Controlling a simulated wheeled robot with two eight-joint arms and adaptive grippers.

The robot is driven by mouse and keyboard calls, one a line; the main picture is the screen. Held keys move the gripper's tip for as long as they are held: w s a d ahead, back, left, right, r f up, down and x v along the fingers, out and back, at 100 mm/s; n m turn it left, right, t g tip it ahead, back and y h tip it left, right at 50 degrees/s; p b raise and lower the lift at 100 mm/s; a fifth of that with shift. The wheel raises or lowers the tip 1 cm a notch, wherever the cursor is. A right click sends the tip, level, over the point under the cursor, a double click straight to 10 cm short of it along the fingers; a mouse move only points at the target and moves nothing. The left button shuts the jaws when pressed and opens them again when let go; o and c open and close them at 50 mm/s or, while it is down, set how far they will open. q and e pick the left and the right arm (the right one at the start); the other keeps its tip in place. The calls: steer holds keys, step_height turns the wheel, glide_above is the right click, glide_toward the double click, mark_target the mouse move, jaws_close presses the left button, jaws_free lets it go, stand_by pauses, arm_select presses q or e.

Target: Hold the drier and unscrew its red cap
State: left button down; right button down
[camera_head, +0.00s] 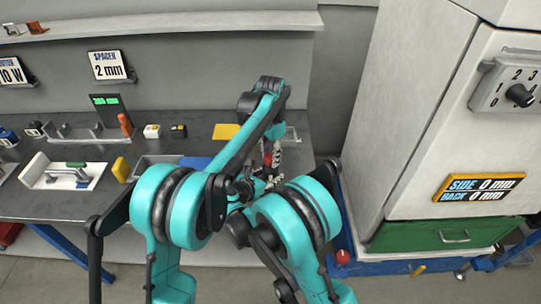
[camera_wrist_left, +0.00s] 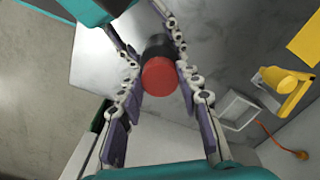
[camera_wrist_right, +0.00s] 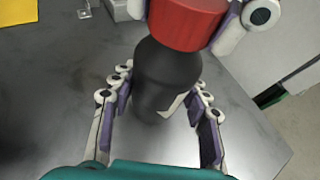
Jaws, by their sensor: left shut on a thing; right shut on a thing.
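The drier is a black bottle-shaped body (camera_wrist_right: 165,88) with a wide red cap (camera_wrist_right: 187,22) on top. In the right wrist view my right gripper (camera_wrist_right: 160,80) is shut on the black body below the cap. Fingers of my left gripper (camera_wrist_left: 152,60) lie on both sides of the red cap, which faces the left wrist camera (camera_wrist_left: 160,77). The left gripper is shut on the cap. The cap sits against the body with no clear gap. In the head view my arms hide most of the drier; a little red cap (camera_head: 267,150) shows.
The dark workbench (camera_head: 85,205) carries a white tray (camera_head: 97,178) and an orange object (camera_head: 125,124) on the left. A white cabinet with a green drawer (camera_head: 440,234) stands right of the bench, across a gap.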

arm_select(q)
steer(key=n, duration=0.7)
steer(key=shift+n, duration=0.3)
steer(key=n, duration=0.4)
steer(key=shift+n, duration=0.4)
steer(key=n, duration=1.4)
steer(key=shift+r, duration=0.1)
steer(key=shift+r, duration=0.2)
steer(key=shift+r, duration=0.9)
